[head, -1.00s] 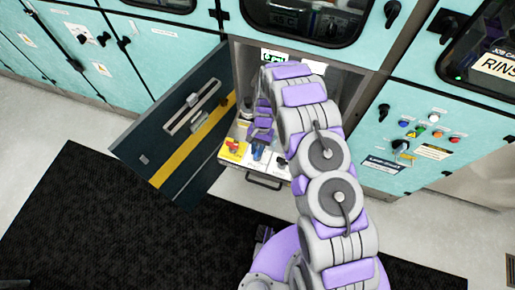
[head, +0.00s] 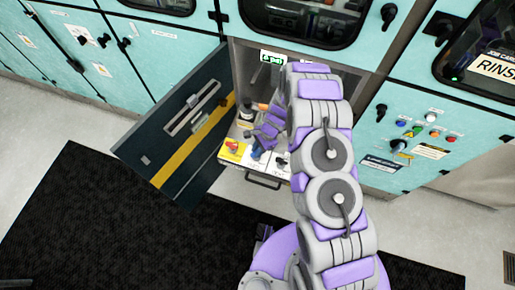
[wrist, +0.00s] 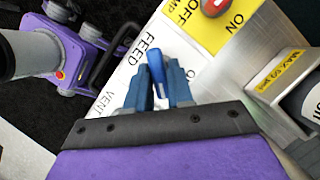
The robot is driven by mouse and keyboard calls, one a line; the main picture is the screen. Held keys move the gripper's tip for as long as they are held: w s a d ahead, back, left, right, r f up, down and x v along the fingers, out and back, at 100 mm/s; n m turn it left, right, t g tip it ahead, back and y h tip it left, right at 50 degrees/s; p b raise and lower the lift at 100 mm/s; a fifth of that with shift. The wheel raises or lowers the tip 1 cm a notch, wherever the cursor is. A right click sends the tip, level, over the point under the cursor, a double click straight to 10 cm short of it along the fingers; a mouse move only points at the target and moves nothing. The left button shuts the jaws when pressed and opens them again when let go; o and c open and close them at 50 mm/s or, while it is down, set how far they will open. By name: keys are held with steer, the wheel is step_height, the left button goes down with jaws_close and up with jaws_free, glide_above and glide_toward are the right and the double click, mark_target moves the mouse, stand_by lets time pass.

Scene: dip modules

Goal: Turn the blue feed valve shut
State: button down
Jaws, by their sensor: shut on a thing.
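The blue feed valve (wrist: 156,68) has an upright blue handle beside the printed word FEED in the wrist view. In the head view it shows as a small blue piece (head: 257,153) on the white panel at the front of the open cabinet bay. My gripper (wrist: 158,82) is shut on the handle, with one blue-grey finger on each side of it. In the head view my gripper (head: 262,141) reaches down to the valve from above, partly hidden by my arm. The valve's base is hidden behind the fingers.
A red knob (head: 232,146) on a yellow ON/OFF plate stands just left of the valve. A label reading VENT (wrist: 92,101) lies on the other side. The dark cabinet door (head: 175,125) hangs open at left. A container (wrist: 303,100) stands near the panel.

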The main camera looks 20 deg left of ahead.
steer(key=m, duration=0.2)
steer(key=m+t+b, duration=0.1)
steer(key=m, duration=0.1)
steer(key=shift+s+m+t+y+b, duration=0.2)
steer(key=shift+m+t+y+b, duration=0.1)
steer(key=shift+y, duration=0.1)
steer(key=shift+s+m+t+b, duration=0.1)
steer(key=shift+m+t+b, duration=0.5)
steer(key=shift+m, duration=0.6)
steer(key=shift+m+t+b, duration=0.4)
steer(key=shift+m+b, duration=0.4)
steer(key=shift+m, duration=0.4)
steer(key=c, duration=1.1)
jaws_free()
steer(key=p+v, duration=0.4)
steer(key=v, duration=1.3)
steer(key=shift+d, duration=0.15)
